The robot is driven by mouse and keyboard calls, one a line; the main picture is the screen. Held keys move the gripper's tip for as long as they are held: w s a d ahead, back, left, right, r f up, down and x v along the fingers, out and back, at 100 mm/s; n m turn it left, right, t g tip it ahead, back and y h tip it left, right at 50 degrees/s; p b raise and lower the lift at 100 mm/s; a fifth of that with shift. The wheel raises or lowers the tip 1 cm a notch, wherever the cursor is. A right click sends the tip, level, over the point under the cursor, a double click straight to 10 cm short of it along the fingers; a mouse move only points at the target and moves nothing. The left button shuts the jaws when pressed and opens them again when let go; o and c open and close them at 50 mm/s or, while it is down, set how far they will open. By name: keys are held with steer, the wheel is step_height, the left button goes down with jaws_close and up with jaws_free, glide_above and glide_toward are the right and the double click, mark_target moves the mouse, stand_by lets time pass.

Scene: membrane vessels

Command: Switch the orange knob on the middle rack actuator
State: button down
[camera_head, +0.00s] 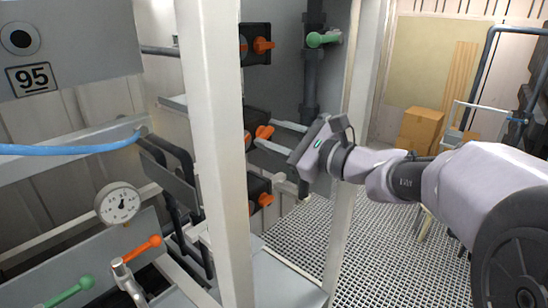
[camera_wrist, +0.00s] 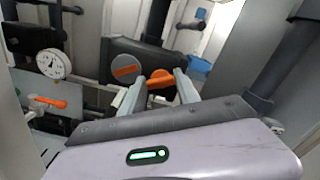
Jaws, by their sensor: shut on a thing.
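The middle rack actuator (camera_head: 256,118) is a dark box on the rack behind the white post, partly hidden by the post. Its orange knob (camera_head: 264,132) sticks out to the right. My gripper (camera_head: 265,133) reaches in from the right, with its two pale fingers on either side of the knob and shut on it. In the wrist view, the orange knob (camera_wrist: 160,79) sits between the fingertips (camera_wrist: 160,84), tilted slightly. The dark actuator body (camera_wrist: 160,59) lies behind it, with a grey disc bearing an orange mark (camera_wrist: 126,68).
Similar actuators with orange knobs sit above (camera_head: 263,45) and below (camera_head: 266,200). A green valve handle (camera_head: 322,39) is at upper right. White posts (camera_head: 215,150) stand at both sides of the rack opening. A gauge (camera_head: 119,204) and blue hose (camera_head: 70,149) are at left.

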steer(key=n+b, duration=0.3)
steer(key=b, duration=0.2)
steer(key=n+b, duration=0.3)
steer(key=b, duration=0.2)
steer(key=n+b, duration=0.3)
steer(key=b, duration=0.2)
steer(key=shift+s+f, duration=0.1)
steer(key=shift+f, duration=0.25)
steer(key=shift+r+n+b, duration=0.1)
steer(key=shift+n+b, duration=0.2)
steer(key=shift+n, duration=0.2)
steer(key=shift+r, duration=0.1)
steer(key=c, duration=0.9)
jaws_free()
